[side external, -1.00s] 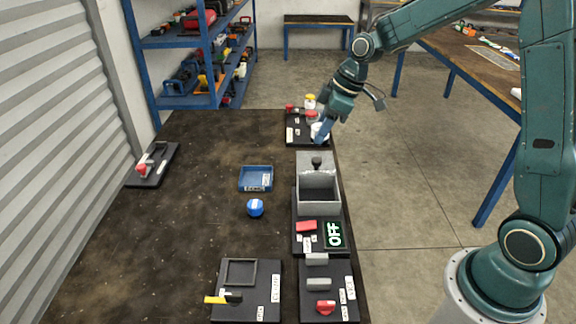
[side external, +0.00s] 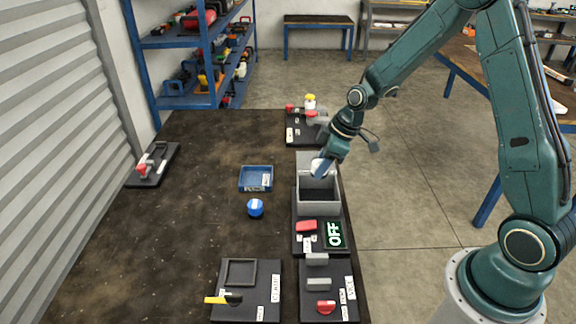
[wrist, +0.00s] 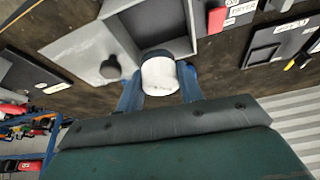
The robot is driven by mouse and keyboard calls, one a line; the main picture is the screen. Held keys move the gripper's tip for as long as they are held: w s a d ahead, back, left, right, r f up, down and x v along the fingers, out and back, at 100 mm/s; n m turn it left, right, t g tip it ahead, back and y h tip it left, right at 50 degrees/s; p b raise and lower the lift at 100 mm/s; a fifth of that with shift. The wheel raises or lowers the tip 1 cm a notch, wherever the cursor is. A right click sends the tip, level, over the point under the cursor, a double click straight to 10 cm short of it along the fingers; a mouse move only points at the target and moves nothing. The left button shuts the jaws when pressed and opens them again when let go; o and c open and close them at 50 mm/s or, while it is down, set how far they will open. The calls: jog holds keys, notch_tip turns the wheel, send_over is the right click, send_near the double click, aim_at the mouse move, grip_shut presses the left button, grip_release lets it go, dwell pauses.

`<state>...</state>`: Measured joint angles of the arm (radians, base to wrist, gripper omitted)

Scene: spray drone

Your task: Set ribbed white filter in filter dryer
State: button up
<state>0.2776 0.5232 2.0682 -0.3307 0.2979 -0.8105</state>
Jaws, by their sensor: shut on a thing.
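The ribbed white filter (wrist: 160,75) is a white cylinder with a dark end, held between the blue fingers of my gripper (wrist: 158,85) in the wrist view. In the side view my gripper (side external: 320,168) is shut on the filter (side external: 316,164), above the back part of a grey open-topped box (side external: 318,208), which looks like the filter dryer. The box also shows in the wrist view (wrist: 196,22), just beyond the filter. Its lid (wrist: 90,55) with a dark knob stands open at the back. The filter's ribs are too small to make out.
A red switch (side external: 306,225) and a green OFF display (side external: 334,234) are in front of the box. A blue tray (side external: 256,178) and a blue round object (side external: 255,208) lie to the left. A dark stand with red and yellow parts (side external: 300,125) is behind. The table's left middle is clear.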

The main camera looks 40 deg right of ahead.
jog(key=shift+f, duration=2.75)
jog(key=shift+f, duration=1.9)
jog(key=shift+f, duration=0.15)
jog(key=o, duration=1)
jog(key=shift+c, duration=0.2)
jog(key=shift+r, duration=0.25)
jog(key=v, duration=1.2)
